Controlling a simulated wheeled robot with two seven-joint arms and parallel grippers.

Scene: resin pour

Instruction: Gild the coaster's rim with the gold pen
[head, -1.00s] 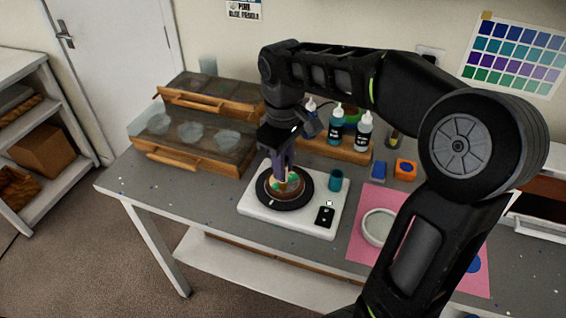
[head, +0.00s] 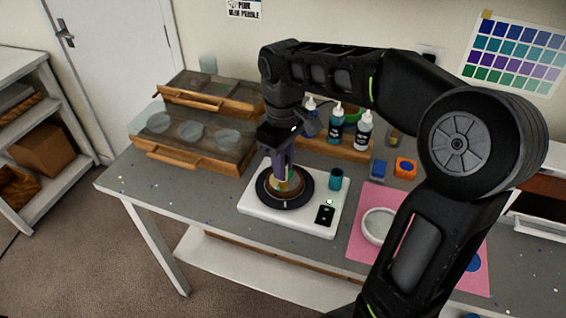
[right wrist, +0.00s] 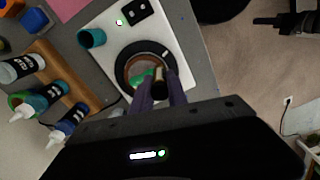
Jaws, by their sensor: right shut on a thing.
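The round coaster (head: 296,187), brown and green, lies on the black disc (head: 300,201) of a white turntable (head: 252,208). My right gripper (head: 283,172) points down over the coaster, shut on the gold pen (head: 281,185). The pen's lower end is at the coaster; whether it touches the rim cannot be told. In the right wrist view the fingers (right wrist: 160,97) hold the pen (right wrist: 160,80) at the near side of the coaster (right wrist: 135,68), whose edge looks brownish. A green light glows by the turntable's black switch panel (head: 326,215). My left gripper is out of view.
A teal cup (head: 336,179) stands on the turntable's back right corner. Behind it, a wooden rack (head: 330,148) holds bottles. A pink mat (head: 365,250) with a white round mould (head: 377,226) lies right. Wooden-framed cases (head: 190,155) stand left. The table's front left is clear.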

